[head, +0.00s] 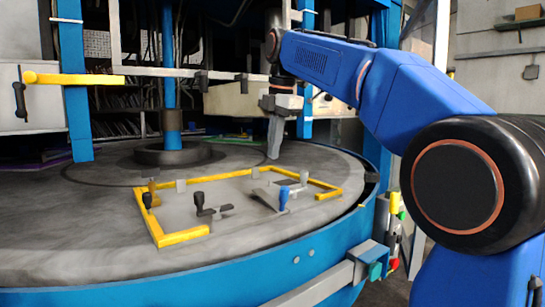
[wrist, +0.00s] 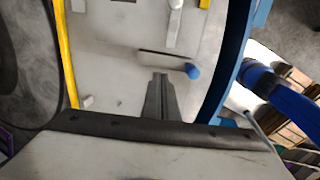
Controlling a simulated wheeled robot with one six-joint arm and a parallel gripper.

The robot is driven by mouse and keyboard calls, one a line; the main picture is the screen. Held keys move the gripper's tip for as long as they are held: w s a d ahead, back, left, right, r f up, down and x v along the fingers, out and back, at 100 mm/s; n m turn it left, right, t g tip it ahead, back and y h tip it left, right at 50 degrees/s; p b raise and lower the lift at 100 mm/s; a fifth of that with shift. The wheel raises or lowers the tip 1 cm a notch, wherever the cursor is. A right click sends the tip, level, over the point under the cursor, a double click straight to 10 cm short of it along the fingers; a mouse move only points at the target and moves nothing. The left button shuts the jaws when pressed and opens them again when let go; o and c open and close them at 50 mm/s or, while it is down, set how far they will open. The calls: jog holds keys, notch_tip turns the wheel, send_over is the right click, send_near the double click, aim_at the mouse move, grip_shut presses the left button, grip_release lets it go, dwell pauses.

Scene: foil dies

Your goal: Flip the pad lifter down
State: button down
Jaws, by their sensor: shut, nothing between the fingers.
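A blue-handled lever (head: 284,196) stands on the pale plate inside the yellow frame on the round table. It looks like the pad lifter, but I cannot be sure. Its handle looks upright beside a slanting flat bar. The wrist view shows the blue knob (wrist: 193,71) at the right end of a thin dark-edged bar (wrist: 165,58). My gripper (head: 273,156) points down, shut and empty, behind the lever in the head view. In the wrist view its fingertips (wrist: 160,76) appear just below the bar; I see no clear contact.
A black-handled clamp (head: 199,201) stands left of the blue one. The yellow frame (head: 184,236) and small grey blocks border the plate. A blue post (head: 169,70) rises behind at left, and a yellow-handled bar (head: 75,79) crosses there. The front tabletop (head: 90,245) is clear.

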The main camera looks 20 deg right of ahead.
aim_at(266, 196)
jog(key=x, duration=1.2)
jog(key=shift+w+f, duration=0.1)
jog(key=shift+f, duration=0.05)
jog(key=shift+w+a+f+g, duration=0.1)
jog(key=shift+w+f+g, duration=0.2)
jog(key=shift+f+g, duration=0.25)
jog(key=shift+w+f+h, duration=0.15)
jog(key=shift+f+h, duration=0.15)
jog(key=shift+f, duration=0.05)
jog(key=shift+a, duration=0.1)
jog(key=shift+r, duration=0.15)
notch_tip(266, 196, up, 14)
dwell(0.5)
